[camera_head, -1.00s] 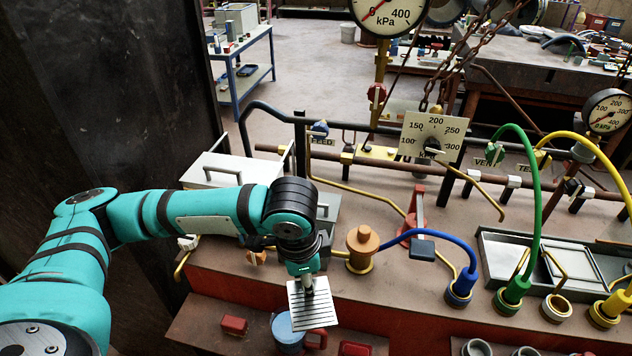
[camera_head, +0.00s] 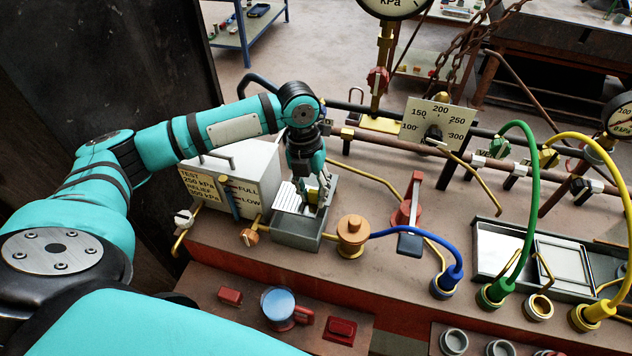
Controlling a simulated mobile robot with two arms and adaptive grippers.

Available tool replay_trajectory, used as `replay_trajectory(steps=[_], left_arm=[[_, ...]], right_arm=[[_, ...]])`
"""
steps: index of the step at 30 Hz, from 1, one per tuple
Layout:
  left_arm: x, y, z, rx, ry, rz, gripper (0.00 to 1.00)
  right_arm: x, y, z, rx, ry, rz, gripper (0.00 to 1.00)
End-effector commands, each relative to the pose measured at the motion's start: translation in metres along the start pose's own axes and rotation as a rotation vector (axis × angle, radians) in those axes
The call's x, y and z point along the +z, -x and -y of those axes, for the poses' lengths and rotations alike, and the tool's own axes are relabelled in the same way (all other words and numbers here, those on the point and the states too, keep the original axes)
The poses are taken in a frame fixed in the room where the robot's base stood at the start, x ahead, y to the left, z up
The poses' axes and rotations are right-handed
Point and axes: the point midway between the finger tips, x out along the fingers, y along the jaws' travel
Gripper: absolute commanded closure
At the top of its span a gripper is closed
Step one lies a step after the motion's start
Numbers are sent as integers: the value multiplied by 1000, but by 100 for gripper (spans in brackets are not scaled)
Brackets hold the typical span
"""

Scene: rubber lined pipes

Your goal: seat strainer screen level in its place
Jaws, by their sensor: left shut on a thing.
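The strainer screen (camera_head: 287,196) is a pale plate with dark slots. It is at the mouth of an open grey box (camera_head: 297,232) left of the middle. My left gripper (camera_head: 314,198) points down over this box and is shut on the screen's small handle. The gripper hides the right part of the screen. I cannot tell whether the screen rests on the box's ledge or is level. My right gripper is out of view.
A pale tank (camera_head: 247,165) with lettering stands close on the left of the box. An orange knobbed fitting (camera_head: 352,232), a red lever (camera_head: 405,212) and a blue hose (camera_head: 420,238) are to the right.

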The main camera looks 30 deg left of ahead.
Motion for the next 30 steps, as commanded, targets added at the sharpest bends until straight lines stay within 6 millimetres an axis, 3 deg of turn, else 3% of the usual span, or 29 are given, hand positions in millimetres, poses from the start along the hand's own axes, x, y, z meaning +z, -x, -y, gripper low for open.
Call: replay_trajectory(steps=[17,30], left_arm=[[0,1,1,7,-29,-9,100],[5,-43,-6,7,-28,-8,100]], right_arm=[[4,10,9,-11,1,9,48],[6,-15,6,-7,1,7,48]])
